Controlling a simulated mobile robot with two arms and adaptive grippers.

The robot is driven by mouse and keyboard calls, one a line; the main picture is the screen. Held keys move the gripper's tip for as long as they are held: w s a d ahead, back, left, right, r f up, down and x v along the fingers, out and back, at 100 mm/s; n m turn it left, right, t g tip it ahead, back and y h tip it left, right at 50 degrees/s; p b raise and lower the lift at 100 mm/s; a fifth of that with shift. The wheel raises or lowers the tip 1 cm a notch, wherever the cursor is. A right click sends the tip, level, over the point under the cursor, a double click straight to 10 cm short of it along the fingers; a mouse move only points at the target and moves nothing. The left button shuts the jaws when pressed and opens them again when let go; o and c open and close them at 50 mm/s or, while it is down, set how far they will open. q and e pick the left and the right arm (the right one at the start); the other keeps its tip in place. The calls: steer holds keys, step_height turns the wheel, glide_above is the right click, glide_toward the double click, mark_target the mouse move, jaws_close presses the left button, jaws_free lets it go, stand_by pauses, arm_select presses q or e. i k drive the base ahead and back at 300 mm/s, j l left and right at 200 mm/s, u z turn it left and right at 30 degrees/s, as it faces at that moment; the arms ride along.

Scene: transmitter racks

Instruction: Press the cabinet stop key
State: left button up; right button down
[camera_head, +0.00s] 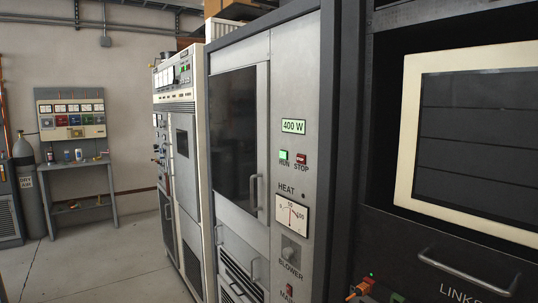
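The red stop key (301,159) is on the grey front panel of the middle cabinet (290,75), with the label STOP below it. Just left of it is the green run key (283,155), which looks lit, with the label RUN below. A display (293,126) above them reads 400 W. Neither of my grippers can be made out in the head view, and nothing covers the stop key.
Door handles (256,194) stick out on the left. A dark rack (380,130) stands close on the right. Open floor (100,270) lies to the left.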

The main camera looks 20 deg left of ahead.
mark_target(300, 159)
steer(key=i+j, duration=0.1)
steer(key=j, duration=1.05)
steer(key=i+j, duration=0.15)
steer(key=j, duration=0.4)
steer(key=i+j, duration=0.1)
steer(key=j, duration=0.5)
